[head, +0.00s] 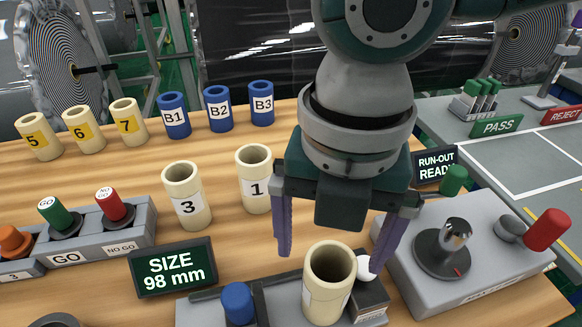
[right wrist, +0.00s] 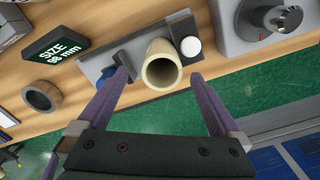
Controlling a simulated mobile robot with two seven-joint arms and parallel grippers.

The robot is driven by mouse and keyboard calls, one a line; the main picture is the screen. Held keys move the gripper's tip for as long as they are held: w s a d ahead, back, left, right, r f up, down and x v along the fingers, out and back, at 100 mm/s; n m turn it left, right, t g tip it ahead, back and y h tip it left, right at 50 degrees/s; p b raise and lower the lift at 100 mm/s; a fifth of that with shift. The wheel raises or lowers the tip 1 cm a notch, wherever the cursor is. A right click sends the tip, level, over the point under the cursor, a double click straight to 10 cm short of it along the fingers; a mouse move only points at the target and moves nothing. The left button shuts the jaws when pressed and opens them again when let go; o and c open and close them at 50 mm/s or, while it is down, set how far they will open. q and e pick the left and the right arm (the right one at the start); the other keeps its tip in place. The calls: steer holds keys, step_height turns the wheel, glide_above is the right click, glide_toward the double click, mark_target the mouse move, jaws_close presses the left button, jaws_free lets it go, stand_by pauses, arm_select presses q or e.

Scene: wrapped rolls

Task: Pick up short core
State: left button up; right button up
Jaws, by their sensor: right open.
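A cream hollow core (head: 328,287) stands upright on a grey gauge plate (head: 283,300) at the bottom of the head view. It also shows in the right wrist view (right wrist: 160,72), open end up, between the finger lines. My right gripper (head: 330,258) is open, one purple finger on either side of this core, with nothing gripped. In the right wrist view, gaps show between the core and both fingertips (right wrist: 160,78). Cream cores marked 3 (head: 186,197) and 1 (head: 254,180) stand behind. The word short is on no visible core. My left gripper is out of view.
A blue knob (head: 237,302) and a white ball-topped post (head: 367,268) flank the core closely. A SIZE 98 mm sign (head: 172,268) is left; a control box (head: 470,255) is right. Several cream and blue cores line the back. A dark ring (right wrist: 42,96) lies near the edge.

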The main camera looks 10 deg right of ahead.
mark_target(326, 256)
step_height(326, 256, down, 6)
steer(key=shift+s+d+r, duration=0.15)
steer(key=shift+r, duration=0.1)
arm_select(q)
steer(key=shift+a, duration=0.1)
arm_select(e)
steer(key=c, duration=0.8)
jaws_close()
steer(key=shift+w+a+r, duration=0.2)
steer(key=shift+w+r, duration=0.2)
steer(key=shift+w, duration=0.05)
arm_select(q)
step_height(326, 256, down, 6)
steer(key=b, duration=0.6)
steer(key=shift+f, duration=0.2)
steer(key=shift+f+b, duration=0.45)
steer(key=shift+b, duration=0.2)
arm_select(e)
steer(key=w+a+r, duration=0.2)
steer(key=w+r, duration=0.1)
steer(key=w, duration=0.3)
steer(key=w+a+r, duration=0.3)
steer(key=w+r, duration=0.1)
steer(key=w, duration=0.1)
steer(key=shift+w+a, duration=0.3)
steer(key=shift+w, duration=0.1)
